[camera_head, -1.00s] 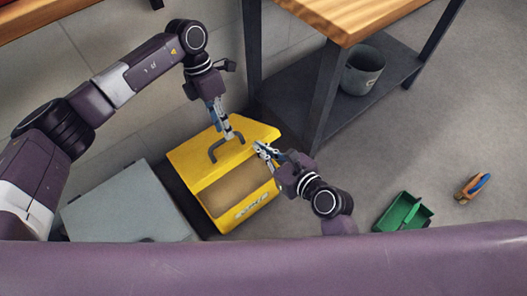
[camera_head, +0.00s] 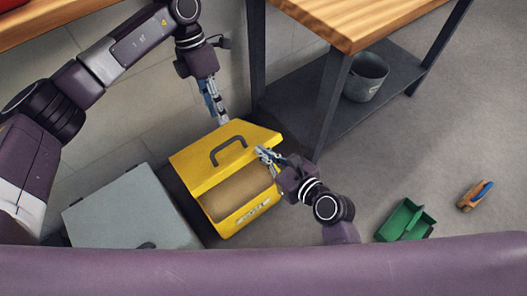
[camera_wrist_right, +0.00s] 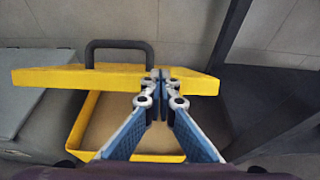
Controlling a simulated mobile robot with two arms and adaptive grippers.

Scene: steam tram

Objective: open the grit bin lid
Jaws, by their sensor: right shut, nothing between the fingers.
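The yellow grit bin (camera_head: 238,222) stands on the floor with its front part uncovered and sandy grit (camera_head: 238,193) showing inside. Its yellow lid (camera_head: 205,178), with a dark handle (camera_head: 229,148), sits over the back part. In the right wrist view the lid (camera_wrist_right: 60,78) appears nearly edge-on above the opening. My left gripper (camera_head: 221,117) is just behind the lid, apart from the handle; its finger opening is unclear. My right gripper (camera_head: 264,154) is shut and empty at the lid's right side; its fingertips (camera_wrist_right: 158,78) overlap the lid edge in the wrist view, contact unclear.
A grey box (camera_head: 125,215) stands close left of the bin. A wooden-topped table (camera_head: 350,20) with a lower shelf holding a grey bucket (camera_head: 366,78) stands behind right. A green tray (camera_head: 405,220) and an orange-and-blue object (camera_head: 474,196) lie on the floor at right.

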